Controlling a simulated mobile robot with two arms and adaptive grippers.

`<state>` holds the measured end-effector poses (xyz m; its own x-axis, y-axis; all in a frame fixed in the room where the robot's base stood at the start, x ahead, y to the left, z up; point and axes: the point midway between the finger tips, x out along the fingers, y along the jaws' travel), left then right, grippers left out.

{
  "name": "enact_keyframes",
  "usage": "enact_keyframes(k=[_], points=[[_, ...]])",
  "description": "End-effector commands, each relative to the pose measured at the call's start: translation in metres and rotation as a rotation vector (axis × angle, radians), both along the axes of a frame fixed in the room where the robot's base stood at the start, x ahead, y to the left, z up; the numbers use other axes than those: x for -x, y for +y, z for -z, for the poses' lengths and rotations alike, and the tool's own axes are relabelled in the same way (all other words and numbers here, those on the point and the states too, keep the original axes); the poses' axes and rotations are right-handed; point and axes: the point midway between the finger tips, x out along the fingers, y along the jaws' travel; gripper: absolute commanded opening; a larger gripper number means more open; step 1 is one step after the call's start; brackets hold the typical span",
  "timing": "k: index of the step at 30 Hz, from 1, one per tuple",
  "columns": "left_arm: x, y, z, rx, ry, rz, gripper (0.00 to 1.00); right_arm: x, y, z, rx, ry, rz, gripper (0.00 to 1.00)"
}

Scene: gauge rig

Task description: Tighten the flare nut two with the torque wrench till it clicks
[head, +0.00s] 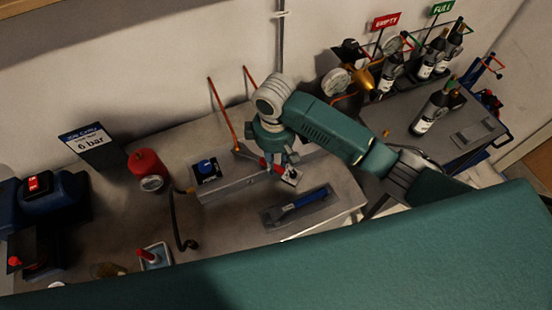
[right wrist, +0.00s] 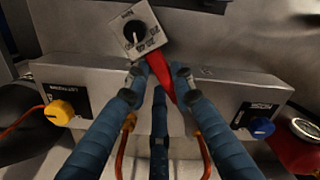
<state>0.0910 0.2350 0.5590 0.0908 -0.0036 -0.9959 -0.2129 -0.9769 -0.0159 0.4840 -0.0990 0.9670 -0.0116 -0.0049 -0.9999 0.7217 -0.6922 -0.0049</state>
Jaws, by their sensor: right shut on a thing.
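My right gripper (head: 279,164) is over the metal block (head: 232,182) on the bench. In the right wrist view its fingers (right wrist: 160,74) are shut on a red handle (right wrist: 162,78), which runs up toward a grey plate with a black dial (right wrist: 135,32). I cannot tell for sure whether they are one piece. A blue-handled tool (head: 303,199), possibly the torque wrench, lies in a grey tray (head: 272,219) in front of the block. Copper pipes (head: 222,108) rise behind the block. Brass-coloured fittings on pipes show beside my fingers; which is flare nut two is unclear. My left gripper is out of view.
The block carries a blue knob (right wrist: 262,128) and a yellow knob (right wrist: 59,112). A red cylinder with a gauge (head: 147,165) and a black hose (head: 176,222) are left of it. A "6 bar" sign (head: 88,144) stands farther left. Bottles (head: 432,110) stand on a cart at right.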

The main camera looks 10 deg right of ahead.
Motion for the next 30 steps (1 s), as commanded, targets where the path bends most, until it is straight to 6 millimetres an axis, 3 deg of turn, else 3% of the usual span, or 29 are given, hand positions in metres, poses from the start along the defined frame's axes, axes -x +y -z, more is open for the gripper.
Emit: enact_keyframes(k=[30], points=[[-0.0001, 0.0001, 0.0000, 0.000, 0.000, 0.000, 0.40, 0.0087, 0.0071, 0.0004, 0.000, 0.003, 0.078, 0.00]])
